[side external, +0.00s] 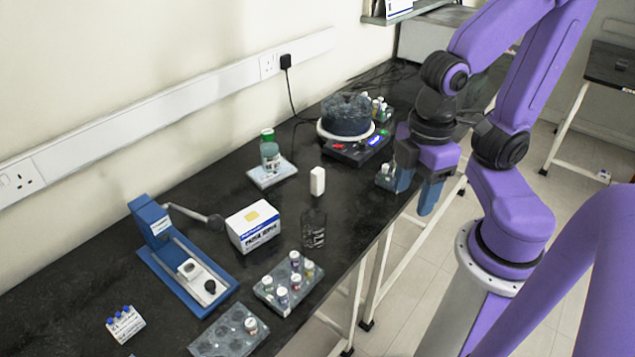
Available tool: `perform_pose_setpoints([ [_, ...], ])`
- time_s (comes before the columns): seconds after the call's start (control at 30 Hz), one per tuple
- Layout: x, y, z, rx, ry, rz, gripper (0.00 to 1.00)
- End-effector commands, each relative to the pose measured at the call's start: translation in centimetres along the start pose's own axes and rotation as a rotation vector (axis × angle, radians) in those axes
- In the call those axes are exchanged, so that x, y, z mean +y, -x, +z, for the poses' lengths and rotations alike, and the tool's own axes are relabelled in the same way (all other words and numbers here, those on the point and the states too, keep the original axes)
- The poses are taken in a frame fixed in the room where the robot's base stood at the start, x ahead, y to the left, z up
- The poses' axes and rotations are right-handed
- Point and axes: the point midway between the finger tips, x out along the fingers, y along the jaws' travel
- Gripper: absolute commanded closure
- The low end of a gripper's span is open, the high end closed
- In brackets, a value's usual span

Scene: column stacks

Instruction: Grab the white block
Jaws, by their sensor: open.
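A small white block (317,181) stands upright near the middle of the black bench, just behind a dark clear bottle (313,229) in the picture.
A white printed box (253,227) and a blue stand (190,260) are left of the bottle. Vial racks (289,283) sit in front. A green-capped bottle (269,152) and a round device (346,116) stand behind. Bare bench (365,196) lies between block and gripper.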

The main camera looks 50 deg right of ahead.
Motion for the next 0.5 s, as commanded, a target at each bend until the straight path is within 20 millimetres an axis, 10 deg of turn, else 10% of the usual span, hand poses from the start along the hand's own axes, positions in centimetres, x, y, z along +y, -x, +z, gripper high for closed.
perform_pose_setpoints([
  [0.5,12.4,-3.1,-5.9,-0.416,0.121,0.220,0.43],
])
